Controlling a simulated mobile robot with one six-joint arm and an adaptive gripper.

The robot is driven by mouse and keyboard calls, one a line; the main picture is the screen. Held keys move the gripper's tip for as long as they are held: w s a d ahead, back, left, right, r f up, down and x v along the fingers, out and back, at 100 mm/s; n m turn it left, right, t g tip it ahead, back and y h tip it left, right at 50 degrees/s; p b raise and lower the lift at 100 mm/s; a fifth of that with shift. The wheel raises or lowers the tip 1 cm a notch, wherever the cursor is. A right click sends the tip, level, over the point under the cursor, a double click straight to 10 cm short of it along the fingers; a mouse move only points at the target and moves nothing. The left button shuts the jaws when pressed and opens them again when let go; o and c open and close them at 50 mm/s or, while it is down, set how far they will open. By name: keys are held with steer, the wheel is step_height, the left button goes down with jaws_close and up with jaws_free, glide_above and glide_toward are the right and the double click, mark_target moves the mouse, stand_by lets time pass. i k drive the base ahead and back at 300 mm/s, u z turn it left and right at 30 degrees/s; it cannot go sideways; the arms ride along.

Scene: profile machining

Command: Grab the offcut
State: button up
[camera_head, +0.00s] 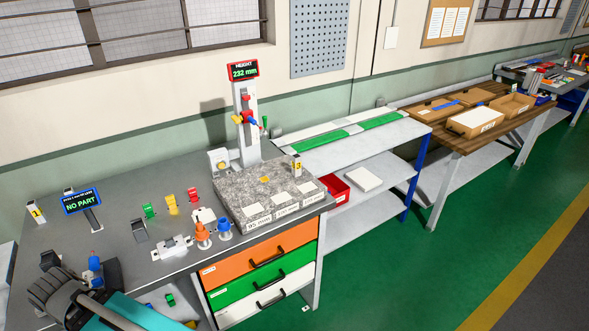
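I cannot pick out a piece that is clearly the offcut. The grey workbench (110,222) carries several small coloured pieces: a green one (149,211), a yellow one (171,205) and a red one (193,194). Orange (203,232) and blue (225,228) pieces stand near the front edge. What looks like my gripper (52,292), dark and partly cut off, is at the lower left beside a teal part. Its fingertips are not clear, so I cannot tell if it is open or holds anything.
A granite plate (238,190) bears a height gauge (246,125) reading 232 mm. A blue-framed display (81,201) reads "NO PART". A drawer unit (262,275) sits under the bench. A shelf (375,187) and wooden table (482,131) stand right. Green floor is clear in front.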

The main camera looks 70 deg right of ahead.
mark_target(296, 160)
steer(key=z, duration=2.25)
